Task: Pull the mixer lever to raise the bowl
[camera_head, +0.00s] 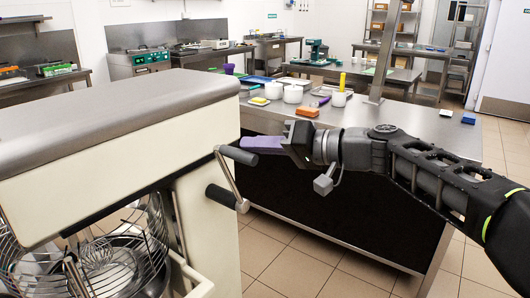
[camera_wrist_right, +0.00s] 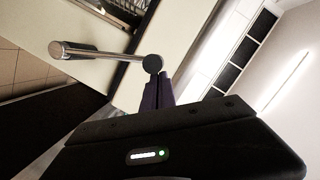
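The mixer (camera_head: 120,150) stands at the left, cream with a grey top. Its lever (camera_head: 231,180) is a metal crank on the side facing right, with a black grip at the upper end (camera_head: 265,143) and another at the lower end. My right gripper (camera_head: 226,151) is at the upper end, its purple fingers close against the upper grip. In the right wrist view the fingers (camera_wrist_right: 158,90) are close together just below the lever's black end (camera_wrist_right: 152,63); whether they clasp it I cannot tell. The metal bowl (camera_head: 125,265) is partly hidden behind a wire guard. My left gripper is out of view.
A steel table (camera_head: 408,121) with white containers (camera_head: 292,94) and an orange block (camera_head: 307,112) stands behind my right arm. Counters line the back wall. Tiled floor (camera_head: 290,268) is clear between mixer and table.

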